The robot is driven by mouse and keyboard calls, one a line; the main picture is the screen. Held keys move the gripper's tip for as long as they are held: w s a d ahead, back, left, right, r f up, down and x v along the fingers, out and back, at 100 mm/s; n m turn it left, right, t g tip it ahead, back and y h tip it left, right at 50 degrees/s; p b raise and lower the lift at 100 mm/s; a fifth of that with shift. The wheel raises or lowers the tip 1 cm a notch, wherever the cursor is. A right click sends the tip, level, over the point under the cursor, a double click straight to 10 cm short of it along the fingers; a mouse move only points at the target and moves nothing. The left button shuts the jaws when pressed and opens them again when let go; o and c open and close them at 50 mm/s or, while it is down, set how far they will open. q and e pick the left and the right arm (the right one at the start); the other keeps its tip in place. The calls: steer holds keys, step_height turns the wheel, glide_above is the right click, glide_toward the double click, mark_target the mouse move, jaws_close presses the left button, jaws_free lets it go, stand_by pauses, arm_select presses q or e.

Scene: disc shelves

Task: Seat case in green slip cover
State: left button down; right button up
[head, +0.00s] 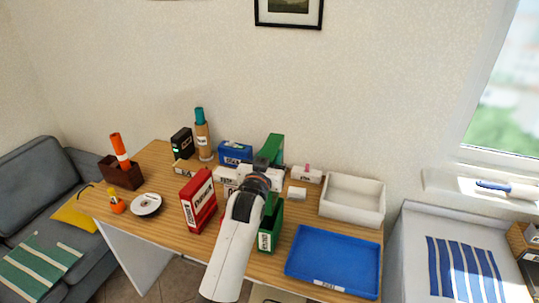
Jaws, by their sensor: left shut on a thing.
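A green slip cover (268,238) with a white label stands upright on the table, just right of my arm, which partly hides it. My left gripper (267,168) is above the table beyond this cover, dark-fingered and seen from behind. It is shut on a green case (273,146), whose upper part sticks out past the fingers. The fingers hide the case's lower part, so I cannot tell whether it touches anything below. The case and the cover are apart in the picture. My right gripper is not in view.
A red labelled box (198,201) stands left of my arm. A blue box (235,151), black box (181,143) and teal-capped bottle (203,137) stand at the back. A white bin (352,211) and blue tray (333,260) fill the right. A white plate (146,205) lies left.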

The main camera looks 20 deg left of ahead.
arm_select(q)
step_height(320, 180, down, 5)
steer(key=b, duration=0.2)
steer(key=shift+r+b, duration=0.2)
steer(key=shift+b, duration=0.1)
stand_by(0.4)
stand_by(0.6)
steer(key=shift+p, duration=0.6)
stand_by(0.5)
steer(key=shift+f, duration=0.15)
